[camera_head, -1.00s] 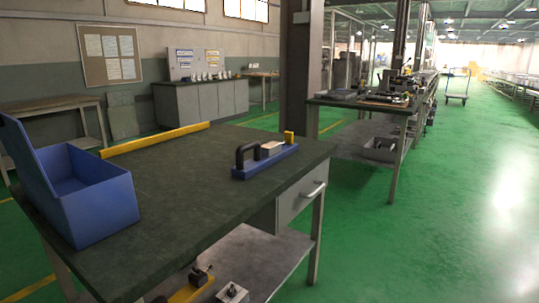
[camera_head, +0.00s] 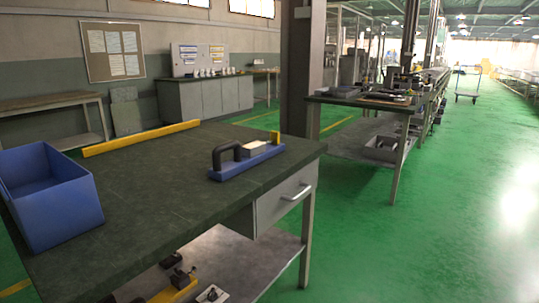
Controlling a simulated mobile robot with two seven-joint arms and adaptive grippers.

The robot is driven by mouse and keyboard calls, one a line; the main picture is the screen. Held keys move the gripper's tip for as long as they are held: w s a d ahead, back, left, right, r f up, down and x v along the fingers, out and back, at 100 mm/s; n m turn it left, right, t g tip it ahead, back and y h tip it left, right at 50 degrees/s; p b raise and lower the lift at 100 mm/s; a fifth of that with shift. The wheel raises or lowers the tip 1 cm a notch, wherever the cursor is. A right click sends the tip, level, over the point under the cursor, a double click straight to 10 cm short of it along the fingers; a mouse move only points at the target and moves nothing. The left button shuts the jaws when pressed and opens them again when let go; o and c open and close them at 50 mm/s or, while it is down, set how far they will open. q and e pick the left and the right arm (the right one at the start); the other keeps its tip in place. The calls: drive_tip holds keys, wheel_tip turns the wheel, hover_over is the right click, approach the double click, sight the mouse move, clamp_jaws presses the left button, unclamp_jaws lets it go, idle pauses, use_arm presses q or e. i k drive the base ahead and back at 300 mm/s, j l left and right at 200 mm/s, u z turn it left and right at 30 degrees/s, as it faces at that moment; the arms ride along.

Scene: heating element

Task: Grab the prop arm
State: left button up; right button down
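On the dark-topped workbench (camera_head: 150,195) lies a blue fixture (camera_head: 247,164) with a black arched handle (camera_head: 226,153), a pale block (camera_head: 257,146) and an upright yellow piece (camera_head: 275,137) at its right end. A long yellow bar (camera_head: 142,138) lies along the far edge of the same bench. I cannot tell for sure which of these is the prop arm. Neither of my grippers is in view.
An open blue box (camera_head: 75,215) stands at the bench's left end. A drawer with a handle (camera_head: 295,192) is under the right end; a lower shelf (camera_head: 235,262) holds small parts. A second bench (camera_head: 345,99) and a pillar (camera_head: 302,70) stand behind. Green floor is open at right.

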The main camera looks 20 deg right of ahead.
sight(246, 157)
drive_tip(key=i+l, duration=0.15)
drive_tip(key=l, duration=0.25)
drive_tip(key=i+l+z, duration=0.1)
drive_tip(key=l, duration=0.25)
drive_tip(key=i+l, duration=0.15)
drive_tip(key=l, duration=0.25)
drive_tip(key=z, duration=0.05)
